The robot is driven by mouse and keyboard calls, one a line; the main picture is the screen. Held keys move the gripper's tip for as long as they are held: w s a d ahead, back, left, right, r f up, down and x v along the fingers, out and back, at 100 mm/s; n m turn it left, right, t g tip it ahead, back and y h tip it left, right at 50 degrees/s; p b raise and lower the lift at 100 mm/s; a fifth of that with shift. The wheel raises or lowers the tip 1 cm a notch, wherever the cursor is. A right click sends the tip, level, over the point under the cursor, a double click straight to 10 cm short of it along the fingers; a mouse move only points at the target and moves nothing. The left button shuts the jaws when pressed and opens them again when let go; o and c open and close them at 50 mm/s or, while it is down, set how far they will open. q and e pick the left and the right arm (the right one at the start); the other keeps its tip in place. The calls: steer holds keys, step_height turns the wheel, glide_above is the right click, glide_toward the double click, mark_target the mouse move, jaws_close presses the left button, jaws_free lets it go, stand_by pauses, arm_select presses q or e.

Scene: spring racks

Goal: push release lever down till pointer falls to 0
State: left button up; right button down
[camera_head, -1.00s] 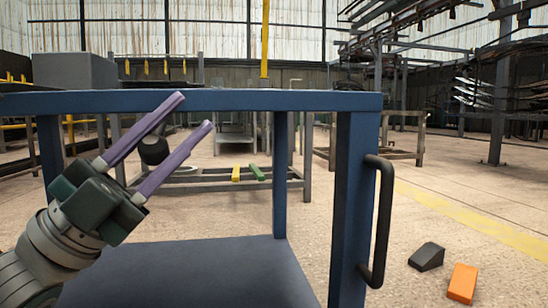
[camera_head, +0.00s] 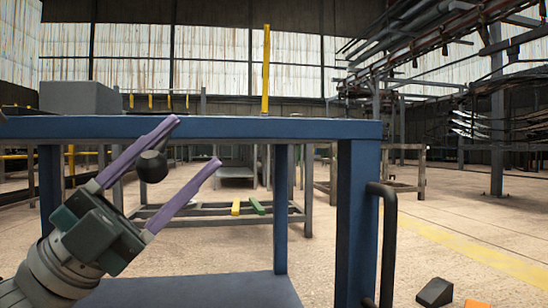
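My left gripper (camera_head: 199,140) comes in from the lower left, its two purple fingers spread apart and pointing up and right. A dark round knob (camera_head: 152,166) shows at the upper finger, on the side facing the lower finger. It may be the end of the release lever. I cannot tell whether it touches the finger, and the fingers are not closed on it. The fingers overlap the blue top beam (camera_head: 290,128) and the space below it. No pointer or scale can be made out. My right gripper is not in view.
The blue frame has posts (camera_head: 357,220), a lower shelf (camera_head: 200,292) and a black handle (camera_head: 388,245) at right. A grey box (camera_head: 82,97) shows at the back left. A black wedge (camera_head: 435,291) and an orange block (camera_head: 478,303) lie on the floor at right.

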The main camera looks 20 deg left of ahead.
arm_select(q)
steer(key=shift+o, duration=0.3)
steer(key=v, duration=1)
steer(key=shift+p, duration=0.4)
steer(key=shift+w, duration=0.1)
